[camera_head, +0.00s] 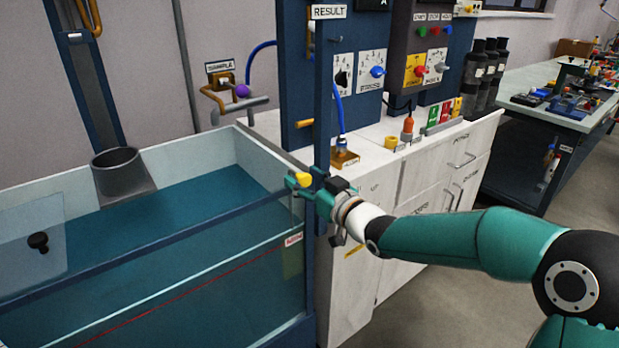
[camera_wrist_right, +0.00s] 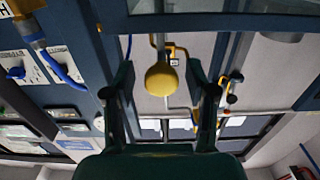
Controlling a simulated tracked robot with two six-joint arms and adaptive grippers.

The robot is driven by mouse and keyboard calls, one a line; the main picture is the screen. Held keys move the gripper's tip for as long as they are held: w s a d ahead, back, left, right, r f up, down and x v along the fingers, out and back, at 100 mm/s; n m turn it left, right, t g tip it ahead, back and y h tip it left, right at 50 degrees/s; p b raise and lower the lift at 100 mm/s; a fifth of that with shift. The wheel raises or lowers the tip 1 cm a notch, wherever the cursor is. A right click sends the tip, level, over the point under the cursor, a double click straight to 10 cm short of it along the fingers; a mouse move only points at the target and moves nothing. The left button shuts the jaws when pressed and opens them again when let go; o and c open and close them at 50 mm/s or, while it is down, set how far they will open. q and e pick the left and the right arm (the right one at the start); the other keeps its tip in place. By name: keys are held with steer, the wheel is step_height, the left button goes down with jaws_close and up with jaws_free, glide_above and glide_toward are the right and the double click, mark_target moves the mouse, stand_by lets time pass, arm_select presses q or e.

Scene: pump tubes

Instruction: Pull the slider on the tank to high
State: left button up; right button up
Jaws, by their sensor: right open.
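The tank (camera_head: 296,222) stands at the left, glass-walled and filled with blue-green water. A yellow round knob (camera_head: 303,180), which looks like the slider's handle, shows at the tank's right corner. My right gripper (camera_head: 305,187) is right at this knob, with the arm coming in from the right. In the right wrist view the yellow knob (camera_wrist_right: 161,79) sits between the two spread fingers of the gripper (camera_wrist_right: 164,88), with a gap on both sides. The slider's track and any level marks are hard to make out. My left gripper does not show.
A blue post (camera_head: 322,90) with a RESULT label rises close behind the gripper. A white cabinet (camera_head: 440,165) with control panels stands right of the tank. A grey funnel (camera_head: 118,172) sits inside the tank. A workbench (camera_head: 540,115) with clutter is at the back right.

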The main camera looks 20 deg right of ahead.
steer(key=shift+w, duration=0.2)
jaws_close()
stand_by(0.3)
